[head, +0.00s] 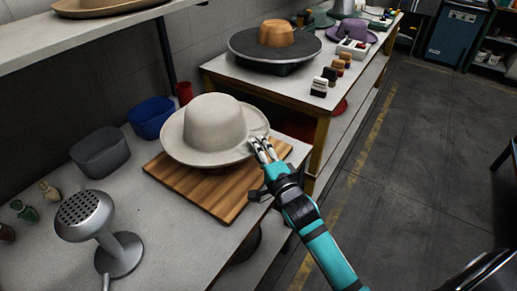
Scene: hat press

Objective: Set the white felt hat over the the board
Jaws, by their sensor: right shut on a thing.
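The white felt hat (213,122) is over the wooden board (205,190) on the near table, crown up and brim slightly tilted. My right gripper (264,150) reaches in from the lower right and is shut on the right edge of the hat's brim. The hat covers the back of the board; its front and right corner are bare. I cannot tell whether the brim touches the board. My left gripper is not in view.
A metal steamer head on a stand (88,228) is at the front left. A second table (290,90) holds a tan hat form (276,34) on a dark disc. The floor on the right is clear.

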